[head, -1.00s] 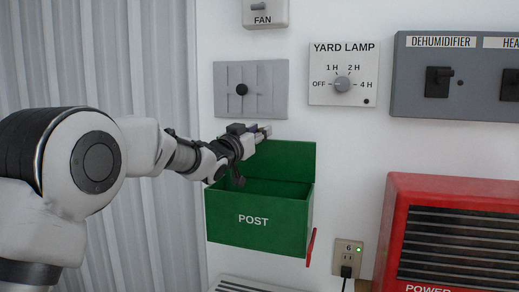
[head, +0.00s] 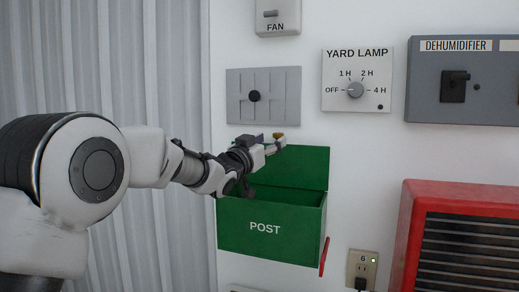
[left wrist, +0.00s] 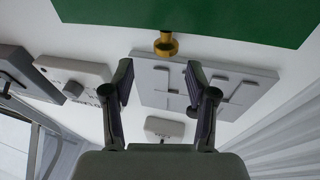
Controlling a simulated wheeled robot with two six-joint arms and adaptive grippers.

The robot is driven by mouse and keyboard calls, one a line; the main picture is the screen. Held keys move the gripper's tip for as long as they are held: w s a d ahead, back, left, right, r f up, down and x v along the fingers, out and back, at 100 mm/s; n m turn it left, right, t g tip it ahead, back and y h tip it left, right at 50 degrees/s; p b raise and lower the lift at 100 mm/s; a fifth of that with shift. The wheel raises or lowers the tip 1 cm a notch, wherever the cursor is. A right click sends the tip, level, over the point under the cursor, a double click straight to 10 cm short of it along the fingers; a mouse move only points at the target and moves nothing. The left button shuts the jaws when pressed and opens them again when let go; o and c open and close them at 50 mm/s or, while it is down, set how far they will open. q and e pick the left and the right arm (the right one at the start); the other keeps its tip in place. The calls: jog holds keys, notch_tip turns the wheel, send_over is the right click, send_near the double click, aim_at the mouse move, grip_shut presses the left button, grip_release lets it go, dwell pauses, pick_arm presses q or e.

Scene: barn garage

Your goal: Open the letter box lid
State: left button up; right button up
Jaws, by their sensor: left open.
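The green letter box (head: 262,240), marked POST, is on the white wall. Its lid (head: 310,168) stands raised at the back, and the box is open at the top. A brass knob (left wrist: 166,43) sits at the lid's edge in the left wrist view. My left gripper (head: 275,144) is at the lid's upper left edge, covering part of it. In the left wrist view its two fingers (left wrist: 165,88) are spread with nothing between them, and the knob is beyond them, apart from both. My right gripper is not in view.
A grey slotted panel with a black knob (head: 254,96) is just above the box, with the yard lamp timer (head: 356,80) to its right. A red heater (head: 412,240) stands at the lower right. A red flag (head: 324,257) is on the box's right side.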

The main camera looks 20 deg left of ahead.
pick_arm(q)
jog(key=v, duration=1.1)
jog(key=shift+w+d, duration=0.1)
